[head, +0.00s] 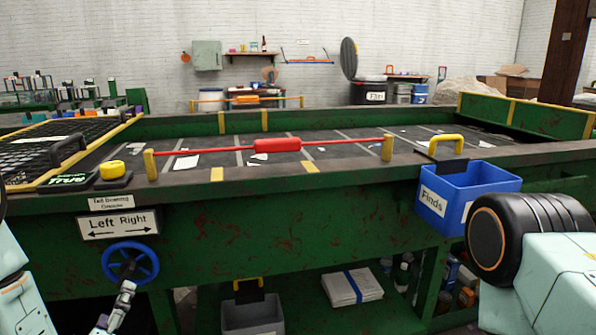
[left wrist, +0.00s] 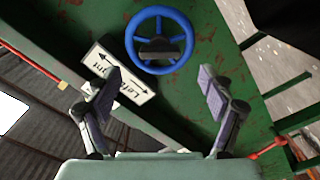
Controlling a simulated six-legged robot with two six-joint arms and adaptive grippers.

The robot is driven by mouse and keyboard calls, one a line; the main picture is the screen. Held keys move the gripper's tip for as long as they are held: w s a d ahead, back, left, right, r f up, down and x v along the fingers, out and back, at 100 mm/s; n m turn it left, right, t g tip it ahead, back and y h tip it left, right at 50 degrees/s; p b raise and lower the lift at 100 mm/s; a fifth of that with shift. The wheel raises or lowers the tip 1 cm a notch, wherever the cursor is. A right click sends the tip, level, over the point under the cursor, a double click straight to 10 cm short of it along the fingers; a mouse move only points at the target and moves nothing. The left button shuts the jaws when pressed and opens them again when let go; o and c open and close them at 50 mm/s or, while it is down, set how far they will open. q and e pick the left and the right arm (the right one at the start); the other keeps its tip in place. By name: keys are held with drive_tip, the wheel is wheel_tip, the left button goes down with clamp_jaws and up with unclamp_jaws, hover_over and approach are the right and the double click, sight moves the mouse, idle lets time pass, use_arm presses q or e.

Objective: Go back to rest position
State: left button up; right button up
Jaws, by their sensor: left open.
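My left gripper (head: 118,306) is low at the left in the head view, just below the blue handwheel (head: 130,262) on the green belt side. In the left wrist view, my left gripper (left wrist: 160,80) has its two fingers wide apart with nothing between them. The blue handwheel (left wrist: 160,40) shows beyond the fingertips and looks clear of them. My right arm shows at the lower right of the head view, but its gripper is not in view.
A Left/Right sign (head: 118,224) is above the handwheel. A blue Finds bin (head: 462,194) hangs on the belt's front, close to my right arm. A red bar (head: 275,146) crosses above the belt. A grey bin (head: 252,314) and white packet (head: 352,287) are below.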

use_arm(q)
drive_tip(key=x, duration=1)
drive_tip(key=shift+d, duration=0.1)
drive_tip(key=m, duration=0.2)
drive_tip(key=shift+s+m+p, duration=0.2)
drive_tip(key=shift+m+p, duration=0.1)
drive_tip(key=shift+p, duration=0.05)
drive_tip(key=s+m, duration=0.1)
drive_tip(key=s, duration=0.1)
drive_tip(key=s+d+m+p, duration=0.1)
drive_tip(key=s, duration=0.4)
drive_tip(key=shift+s+d+r+m+p, duration=0.2)
drive_tip(key=shift+s+d+m+p, duration=0.1)
drive_tip(key=shift+m+p, duration=0.1)
drive_tip(key=m+p, duration=0.9)
drive_tip(key=m, duration=0.4)
approach(128, 275)
drive_tip(key=shift+w+a+r, duration=0.1)
drive_tip(key=shift+w, duration=0.35)
